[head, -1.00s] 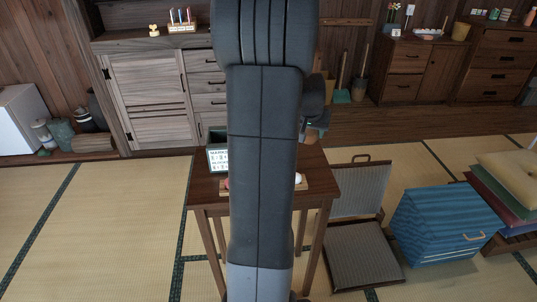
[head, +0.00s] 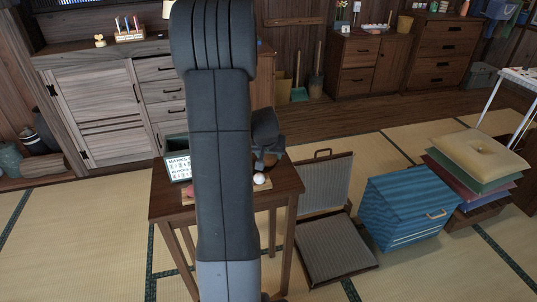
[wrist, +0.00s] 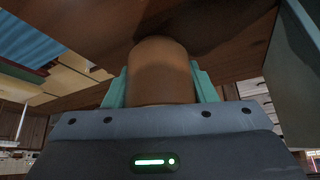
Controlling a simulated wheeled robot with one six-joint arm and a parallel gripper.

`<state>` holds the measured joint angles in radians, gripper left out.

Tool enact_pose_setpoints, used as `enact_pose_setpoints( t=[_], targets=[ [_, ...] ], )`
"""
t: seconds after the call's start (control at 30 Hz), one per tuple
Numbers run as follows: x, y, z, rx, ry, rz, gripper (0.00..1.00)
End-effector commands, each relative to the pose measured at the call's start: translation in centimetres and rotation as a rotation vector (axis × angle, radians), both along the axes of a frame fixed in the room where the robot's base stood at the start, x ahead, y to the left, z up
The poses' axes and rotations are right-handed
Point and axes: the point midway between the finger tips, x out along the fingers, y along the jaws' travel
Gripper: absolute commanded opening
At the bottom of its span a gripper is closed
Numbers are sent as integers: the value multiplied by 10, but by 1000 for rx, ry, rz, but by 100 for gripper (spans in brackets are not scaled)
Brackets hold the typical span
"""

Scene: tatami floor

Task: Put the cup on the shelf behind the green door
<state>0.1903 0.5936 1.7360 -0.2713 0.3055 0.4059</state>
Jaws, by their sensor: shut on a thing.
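A plain brown cup (wrist: 162,68) shows in the middle of the wrist view. My gripper (wrist: 160,86) is shut on it, with a teal finger on each side. The wrist view looks upside down, with the brown tabletop beyond the cup; I cannot tell whether the cup touches it. In the head view my gripper (head: 264,152) shows in part above the wooden table (head: 285,183), and my arm hides the cup. I can make out no green door or shelf behind one in the head view.
A floor chair (head: 333,250), a blue striped box (head: 405,205) and stacked cushions (head: 478,153) stand right. Tatami is clear at left.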

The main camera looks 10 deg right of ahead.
Motion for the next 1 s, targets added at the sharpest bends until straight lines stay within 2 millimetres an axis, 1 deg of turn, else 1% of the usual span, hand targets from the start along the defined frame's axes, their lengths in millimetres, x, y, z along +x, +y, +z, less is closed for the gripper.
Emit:
enact_pose_setpoints(
  t=[0.17, 0.2, 0.27, 0.3, 0.57, 0.67, 0.77, 1.0],
  targets=[
    [0, 0, -4, 0, 0, 0, 23],
    [0, 0, -3, 0, 0, 0, 59],
    [0, 0, -2, 0, 0, 0, 71],
    [0, 0, -2, 0, 0, 0, 73],
    [0, 0, -2, 0, 0, 0, 73],
    [0, 0, 2, 0, 1, 0, 73],
    [-5, 2, 11, -1, -2, 0, 73],
    [-24, 9, 49, -1, -4, 1, 73]
  ],
)
